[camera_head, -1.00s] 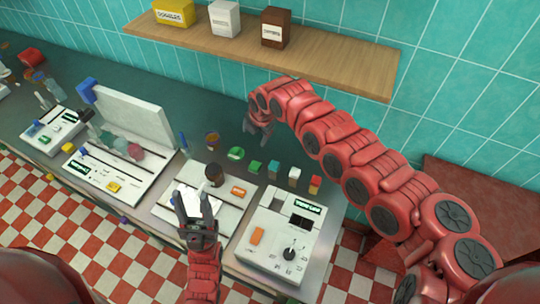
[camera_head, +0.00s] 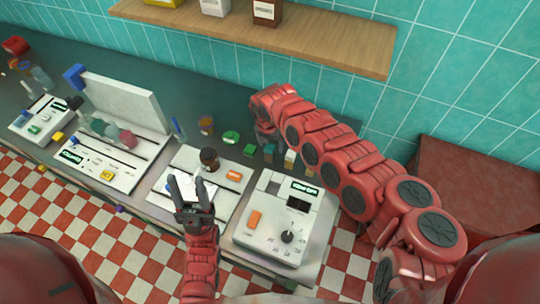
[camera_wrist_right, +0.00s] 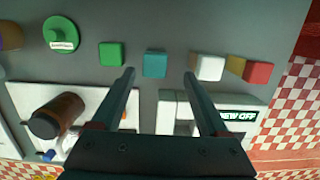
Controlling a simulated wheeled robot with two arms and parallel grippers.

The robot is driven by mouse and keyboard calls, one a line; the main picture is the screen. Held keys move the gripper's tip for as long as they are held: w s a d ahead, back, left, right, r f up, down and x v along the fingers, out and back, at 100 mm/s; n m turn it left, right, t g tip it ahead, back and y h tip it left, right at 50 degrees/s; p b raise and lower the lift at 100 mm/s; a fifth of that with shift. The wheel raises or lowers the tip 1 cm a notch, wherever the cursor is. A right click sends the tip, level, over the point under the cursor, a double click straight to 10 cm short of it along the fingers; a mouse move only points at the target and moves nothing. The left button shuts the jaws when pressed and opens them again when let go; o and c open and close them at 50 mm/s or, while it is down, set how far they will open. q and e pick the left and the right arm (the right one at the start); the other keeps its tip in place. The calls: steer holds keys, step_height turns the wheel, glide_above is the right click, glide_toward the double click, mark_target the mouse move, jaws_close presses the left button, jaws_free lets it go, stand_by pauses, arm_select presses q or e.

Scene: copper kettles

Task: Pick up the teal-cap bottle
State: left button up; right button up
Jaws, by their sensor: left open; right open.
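A teal block-like top (camera_wrist_right: 155,64) lies ahead of and between the fingertips of my right gripper (camera_wrist_right: 160,77) in the right wrist view. I cannot tell whether it is a bottle's cap. The teal piece also shows in the head view (camera_head: 269,150), partly hidden by the right arm. My right gripper is open and empty, above the counter; its fingers are hard to see in the head view. My left gripper (camera_head: 190,186) is open and empty near the front of a white device. A dark-capped brown bottle (camera_head: 209,160) stands on that device.
A green block (camera_wrist_right: 111,54) and a white block (camera_wrist_right: 207,67) flank the teal one; a yellow-and-red block (camera_wrist_right: 256,70) is further right. A round green item (camera_wrist_right: 61,35) lies left. A white device with a display (camera_head: 285,220) is in front. A wooden shelf (camera_head: 300,35) is behind.

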mark_target(269, 148)
steer(key=f+b, duration=0.2)
steer(key=b, duration=0.1)
steer(key=w+f+b, duration=0.1)
steer(key=f+b, duration=0.1)
steer(key=b, duration=0.1)
steer(key=shift+a+f, duration=0.2)
steer(key=shift+f, duration=0.05)
steer(key=shift+w+d+f+b, duration=0.1)
steer(key=shift+w+f+b, duration=0.1)
steer(key=shift+f+b, duration=0.15)
steer(key=shift+r, duration=0.1)
steer(key=shift+s, duration=0.1)
steer(key=shift+c, duration=0.8)
jaws_close()
